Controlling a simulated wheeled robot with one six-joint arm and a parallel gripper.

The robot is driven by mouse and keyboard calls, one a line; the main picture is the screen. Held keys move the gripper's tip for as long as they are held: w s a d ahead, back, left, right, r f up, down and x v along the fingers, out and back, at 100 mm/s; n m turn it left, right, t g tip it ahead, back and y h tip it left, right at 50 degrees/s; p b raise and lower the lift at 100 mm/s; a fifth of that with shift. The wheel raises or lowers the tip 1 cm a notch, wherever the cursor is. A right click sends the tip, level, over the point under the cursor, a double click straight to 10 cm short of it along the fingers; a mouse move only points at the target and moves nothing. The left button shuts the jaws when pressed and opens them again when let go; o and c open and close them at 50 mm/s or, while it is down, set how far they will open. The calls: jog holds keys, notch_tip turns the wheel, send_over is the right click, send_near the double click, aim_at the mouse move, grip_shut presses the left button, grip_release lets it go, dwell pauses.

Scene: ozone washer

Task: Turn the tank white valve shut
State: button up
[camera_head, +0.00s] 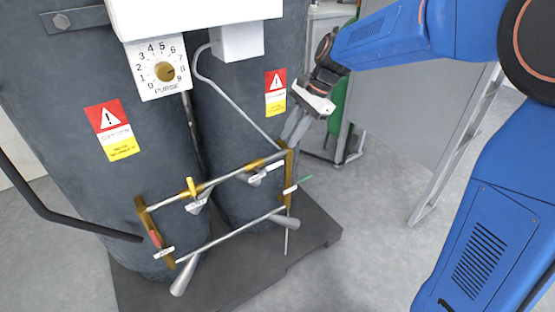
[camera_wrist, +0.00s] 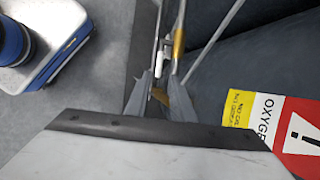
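A pipe frame (camera_head: 222,181) with brass uprights stands in front of two dark tanks. It carries small coloured valve handles and white tags. A small pale handle or tag (camera_head: 256,178) sits on the upper pipe near its right end; I cannot tell whether it is the white valve or its setting. My gripper (camera_head: 290,141) points down at the top of the right brass upright. In the wrist view my gripper's fingers (camera_wrist: 160,76) are apart, with a brass part (camera_wrist: 160,96) seen between them. Contact is unclear. A white piece (camera_wrist: 159,60) shows just beyond the fingertips.
A yellow handle (camera_head: 191,187), a red handle (camera_head: 155,238) and a green handle (camera_head: 305,178) are on the same frame. A numbered purge dial (camera_head: 158,71) hangs above. A grey cabinet (camera_head: 408,115) stands behind at right. Floor is clear at front right.

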aim_at(275, 164)
jog(key=x, duration=1)
grip_shut()
